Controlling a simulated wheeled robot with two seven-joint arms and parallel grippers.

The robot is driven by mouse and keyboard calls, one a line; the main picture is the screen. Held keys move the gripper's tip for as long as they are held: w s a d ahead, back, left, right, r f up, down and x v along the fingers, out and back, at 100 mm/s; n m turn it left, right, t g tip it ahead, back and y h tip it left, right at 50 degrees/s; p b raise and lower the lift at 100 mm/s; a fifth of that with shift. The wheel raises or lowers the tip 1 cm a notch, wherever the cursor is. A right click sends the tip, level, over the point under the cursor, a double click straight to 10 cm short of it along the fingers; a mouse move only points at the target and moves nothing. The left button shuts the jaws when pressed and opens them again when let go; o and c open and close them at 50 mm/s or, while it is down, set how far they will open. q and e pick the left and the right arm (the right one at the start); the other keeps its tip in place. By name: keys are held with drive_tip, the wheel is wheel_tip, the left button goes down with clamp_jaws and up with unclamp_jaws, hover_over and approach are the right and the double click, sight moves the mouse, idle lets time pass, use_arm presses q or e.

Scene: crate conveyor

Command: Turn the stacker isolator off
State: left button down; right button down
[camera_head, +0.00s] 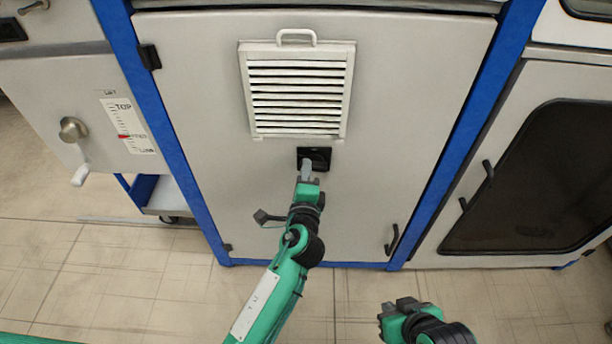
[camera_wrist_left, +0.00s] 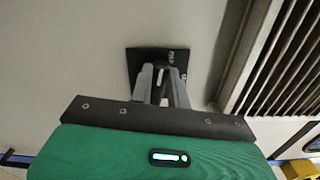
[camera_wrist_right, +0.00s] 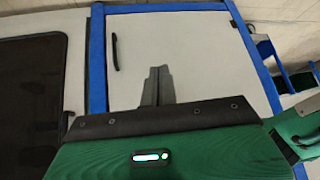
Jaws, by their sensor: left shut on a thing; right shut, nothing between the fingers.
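The isolator (camera_head: 314,153) is a small black square plate on the grey cabinet door, just below the louvred vent. My left gripper (camera_head: 306,172) reaches up to it from below, and its fingers are at the plate. In the left wrist view the black isolator plate (camera_wrist_left: 150,56) lies behind the fingertips of my left gripper (camera_wrist_left: 163,72), which are closed around its handle. The handle is mostly hidden by the fingers, so its angle is hard to tell. My right gripper (camera_head: 398,305) is low in front of the cabinet, away from it. In the right wrist view its fingers (camera_wrist_right: 158,75) are shut and empty.
The vent (camera_head: 298,90) with a top handle sits above the isolator. Blue frame posts (camera_head: 165,130) flank the door. A door handle (camera_head: 392,240) is at lower right. A crank (camera_head: 76,132) and scale panel stand at left. A dark-windowed door (camera_head: 540,180) is at right.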

use_arm(q)
drive_tip(key=shift+f+n+b, duration=0.2)
drive_tip(key=shift+n+b, duration=0.3)
drive_tip(key=shift+n, duration=0.4)
use_arm(e)
drive_tip(key=shift+w+a+f+t+y, duration=0.15)
drive_tip(key=shift+w+a+t+y, duration=0.25)
drive_tip(key=shift+a, duration=0.3)
drive_tip(key=shift+w+a+f+t+y, duration=0.1)
drive_tip(key=shift+w+a+t+y, duration=0.1)
drive_tip(key=shift+w+a+t, duration=0.35)
drive_tip(key=shift+s+a, duration=0.15)
use_arm(q)
drive_tip(key=c, duration=1.3)
unclamp_jaws()
drive_tip(key=shift+c, duration=0.2)
drive_tip(key=shift+s, duration=0.1)
drive_tip(key=s, duration=1.3)
drive_tip(key=shift+s, duration=0.3)
use_arm(e)
drive_tip(key=shift+w+a+f+t, duration=0.2)
drive_tip(key=shift+a+t, duration=0.15)
drive_tip(key=shift+a, duration=0.25)
